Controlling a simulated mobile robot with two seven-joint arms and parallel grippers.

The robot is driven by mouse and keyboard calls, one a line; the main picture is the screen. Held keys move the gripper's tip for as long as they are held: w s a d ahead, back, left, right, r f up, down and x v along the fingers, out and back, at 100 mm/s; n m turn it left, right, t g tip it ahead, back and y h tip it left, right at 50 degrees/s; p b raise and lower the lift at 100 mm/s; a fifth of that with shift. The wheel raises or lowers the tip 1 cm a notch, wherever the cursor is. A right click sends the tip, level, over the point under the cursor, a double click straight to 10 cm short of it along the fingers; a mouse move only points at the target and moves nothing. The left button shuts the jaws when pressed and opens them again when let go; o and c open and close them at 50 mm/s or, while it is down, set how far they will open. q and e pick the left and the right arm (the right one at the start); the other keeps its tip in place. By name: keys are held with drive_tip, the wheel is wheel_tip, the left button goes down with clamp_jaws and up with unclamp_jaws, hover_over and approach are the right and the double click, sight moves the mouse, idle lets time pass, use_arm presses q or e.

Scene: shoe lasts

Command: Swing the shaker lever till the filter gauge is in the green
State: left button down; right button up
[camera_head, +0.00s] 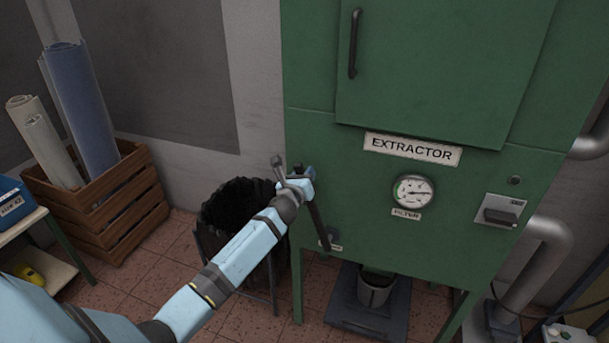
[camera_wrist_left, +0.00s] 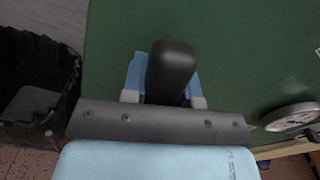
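The shaker lever (camera_head: 317,222) is a dark bar on the lower left of the green extractor's front. Its upper end is at my left gripper (camera_head: 296,178). In the left wrist view the lever's black rounded grip (camera_wrist_left: 172,70) stands between the fingers of my left gripper (camera_wrist_left: 164,99); they look closed on it, though the grip hides part of the contact. The filter gauge (camera_head: 413,192) is a round white dial above a FILTER label. Its needle and colour zones are too small to read surely. My right gripper is out of view.
The green extractor cabinet (camera_head: 380,160) fills the centre and right. A bucket (camera_head: 376,290) sits under the cabinet. A switch box (camera_head: 499,212) is at right. A wooden crate (camera_head: 100,210) holds rolls.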

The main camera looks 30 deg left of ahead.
sight(340, 168)
use_arm(q)
drive_tip(key=d+m+p, duration=0.1)
drive_tip(key=d, duration=0.2)
drive_tip(key=w+d+r+m+p, duration=0.1)
drive_tip(key=d, duration=0.2)
drive_tip(key=w+d+m+p, duration=0.1)
drive_tip(key=d+m, duration=0.1)
drive_tip(key=d, duration=0.1)
drive_tip(key=shift+w+d+r, duration=0.1)
drive_tip(key=shift+w+r, duration=0.05)
drive_tip(key=shift+r, duration=0.2)
drive_tip(key=d+m, duration=0.1)
drive_tip(key=d, duration=0.1)
drive_tip(key=w+d+f+p, duration=0.1)
drive_tip(key=d, duration=0.1)
drive_tip(key=d+m, duration=0.1)
drive_tip(key=d, duration=0.1)
drive_tip(key=shift+w+f+m, duration=0.15)
drive_tip(key=shift+w+m, duration=0.05)
drive_tip(key=shift+m, duration=0.1)
drive_tip(key=shift+w+d+f+m, duration=0.1)
drive_tip(key=shift+d+f+m, duration=0.2)
drive_tip(key=shift+d, duration=0.35)
drive_tip(key=c, duration=1.3)
unclamp_jaws()
drive_tip(key=o, duration=0.4)
drive_tip(key=shift+w+d, duration=0.1)
drive_tip(key=shift+d, duration=0.1)
